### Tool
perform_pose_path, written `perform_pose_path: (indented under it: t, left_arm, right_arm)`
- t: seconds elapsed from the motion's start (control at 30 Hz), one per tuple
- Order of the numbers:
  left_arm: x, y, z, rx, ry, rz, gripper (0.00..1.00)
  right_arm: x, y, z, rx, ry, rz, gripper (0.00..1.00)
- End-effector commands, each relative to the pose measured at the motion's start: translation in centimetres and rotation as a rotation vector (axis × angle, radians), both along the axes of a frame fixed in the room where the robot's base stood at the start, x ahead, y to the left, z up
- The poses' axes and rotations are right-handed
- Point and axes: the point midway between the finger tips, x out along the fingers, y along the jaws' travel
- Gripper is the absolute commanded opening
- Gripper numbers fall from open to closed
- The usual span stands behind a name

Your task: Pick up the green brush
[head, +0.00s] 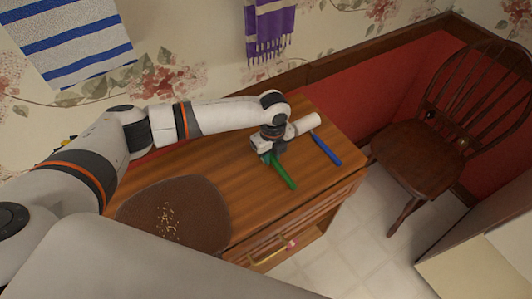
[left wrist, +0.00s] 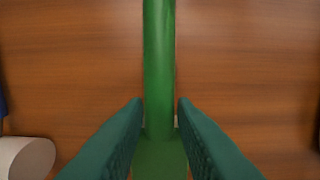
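The green brush (head: 283,174) lies on the wooden cabinet top (head: 240,190), its green handle pointing toward the front edge. My left gripper (head: 270,158) is low over its far end, which the gripper partly hides. In the left wrist view the green handle (left wrist: 159,60) runs straight up the picture. The left gripper's teal fingers (left wrist: 160,102) stand one on each side of it, with thin gaps between fingertips and handle. The gripper looks open around the brush. A wider green part shows between the fingers. My right gripper is not in view.
A blue stick-like object (head: 326,149) lies right of the brush. A white cylinder (head: 303,125) lies close behind the gripper and also shows in the left wrist view (left wrist: 28,158). A brown surface with crumbs (head: 207,207) is at the left. A wooden chair (head: 415,155) stands right.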

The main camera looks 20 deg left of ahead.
Motion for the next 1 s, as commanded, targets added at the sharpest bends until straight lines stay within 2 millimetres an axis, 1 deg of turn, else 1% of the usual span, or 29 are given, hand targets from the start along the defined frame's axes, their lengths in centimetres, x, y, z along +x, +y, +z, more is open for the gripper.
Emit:
perform_pose_path:
  t: [0.03,0.1,0.13,0.37,0.47,0.57,0.8,0.9,1.0]
  left_arm:
    - [0.0,0.0,0.0,0.000,0.000,0.000,0.15]
    - [0.0,0.0,0.0,0.000,0.000,0.000,0.04]
    - [0.0,0.0,0.0,0.000,0.000,0.000,0.00]
    - [0.0,0.0,0.1,-0.001,-0.001,0.000,0.00]
    - [0.1,0.0,0.6,-0.001,-0.003,0.000,0.00]
    - [0.1,0.0,1.9,-0.002,-0.004,0.000,0.00]
    - [0.1,0.0,6.8,-0.002,-0.005,0.000,0.00]
    - [0.1,0.0,8.4,-0.002,-0.005,0.000,0.00]
    - [0.1,0.0,9.5,-0.001,-0.002,0.000,0.00]
  right_arm:
    - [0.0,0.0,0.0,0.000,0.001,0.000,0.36]
    - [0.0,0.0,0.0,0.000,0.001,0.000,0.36]
    - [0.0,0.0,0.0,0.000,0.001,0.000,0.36]
    - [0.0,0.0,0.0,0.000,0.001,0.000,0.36]
    - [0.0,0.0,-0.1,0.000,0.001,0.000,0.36]
    - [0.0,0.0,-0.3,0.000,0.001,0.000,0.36]
    - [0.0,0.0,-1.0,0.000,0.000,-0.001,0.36]
    - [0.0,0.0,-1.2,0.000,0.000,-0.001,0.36]
    - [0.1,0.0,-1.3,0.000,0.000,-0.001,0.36]
